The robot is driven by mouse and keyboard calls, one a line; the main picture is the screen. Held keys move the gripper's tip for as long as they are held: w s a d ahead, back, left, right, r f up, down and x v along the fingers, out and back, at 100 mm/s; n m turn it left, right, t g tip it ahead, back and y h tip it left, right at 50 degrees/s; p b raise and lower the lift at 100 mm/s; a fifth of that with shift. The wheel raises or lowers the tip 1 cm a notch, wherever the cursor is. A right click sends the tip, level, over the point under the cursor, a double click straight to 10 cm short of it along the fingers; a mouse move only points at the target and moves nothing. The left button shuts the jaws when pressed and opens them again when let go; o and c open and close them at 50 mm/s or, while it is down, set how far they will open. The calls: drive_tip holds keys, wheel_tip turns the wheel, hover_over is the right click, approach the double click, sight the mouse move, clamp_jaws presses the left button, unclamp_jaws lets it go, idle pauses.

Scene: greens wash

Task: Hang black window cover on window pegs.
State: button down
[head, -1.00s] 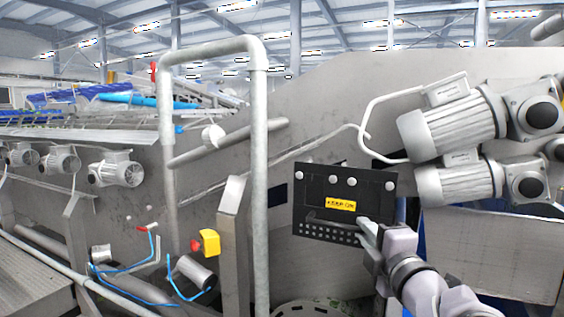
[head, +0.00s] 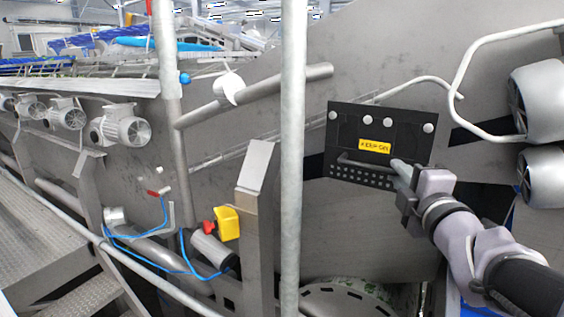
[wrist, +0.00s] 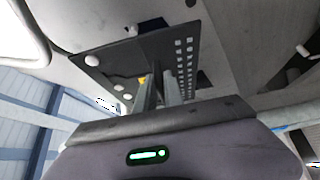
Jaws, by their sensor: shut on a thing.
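The black window cover (head: 350,142) is a flat dark plate with a yellow label, a bar handle and rows of small holes along its lower edge. My gripper (head: 399,170) is shut on the handle at the cover's lower right. White round knobs (head: 367,120) show along its upper part; I cannot tell whether they are wall pegs or part of the cover. In the wrist view the cover (wrist: 150,50) is ahead of my gripper (wrist: 158,92), with white pegs (wrist: 132,31) near its edge. A dark opening (head: 313,166) shows left of the cover; the rest is hidden.
A vertical grey rail post (head: 292,150) stands left of the cover. A yellow box with a red knob (head: 227,223) and a metal bracket (head: 257,190) are lower left. Motors (head: 545,105) and a bent pipe (head: 465,85) are at the right.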

drive_tip(key=shift+w+d, duration=0.15)
drive_tip(key=shift+w, duration=0.05)
drive_tip(key=w+d, duration=0.3)
drive_tip(key=w, duration=0.2)
drive_tip(key=shift+d+b, duration=0.25)
drive_tip(key=shift+b, duration=0.2)
drive_tip(key=shift+s+b, duration=0.1)
drive_tip(key=shift+b, duration=0.4)
drive_tip(key=shift+w+d, duration=0.1)
drive_tip(key=shift+w, duration=0.1)
idle(0.5)
drive_tip(key=shift+w+d, duration=0.7)
drive_tip(key=shift+w, duration=0.35)
drive_tip(key=shift+w+d, duration=0.1)
drive_tip(key=shift+f+b, duration=1.65)
drive_tip(key=shift+b, duration=0.5)
drive_tip(key=shift+f+b, duration=0.45)
drive_tip(key=shift+b, duration=0.1)
drive_tip(key=shift+f, duration=0.3)
